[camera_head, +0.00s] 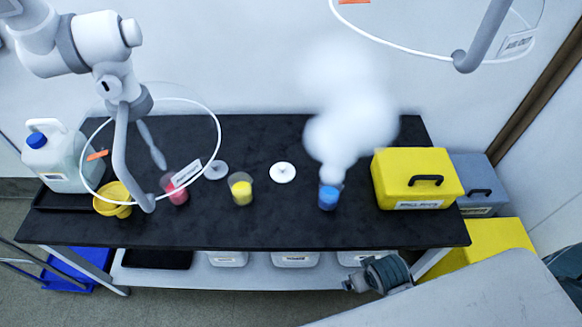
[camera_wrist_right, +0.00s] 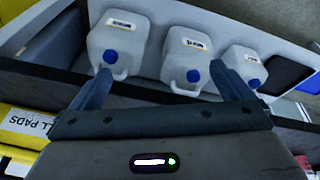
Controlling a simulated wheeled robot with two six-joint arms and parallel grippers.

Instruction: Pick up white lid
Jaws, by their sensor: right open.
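A round white lid (camera_head: 283,173) with a small knob lies flat on the black tabletop (camera_head: 275,222), between the beaker of yellow liquid (camera_head: 241,189) and the beaker of blue liquid (camera_head: 329,197). A second pale lid (camera_head: 215,170) lies further left, seen through a clear hood. My right gripper (camera_head: 365,277) is low beyond the table's front edge, well away from both lids. In the right wrist view its jaws (camera_wrist_right: 165,80) are open and empty, pointing toward white jugs (camera_wrist_right: 186,58) on the lower shelf.
White vapour (camera_head: 340,130) rises above the blue beaker. A yellow case (camera_head: 415,178) stands at the right end.

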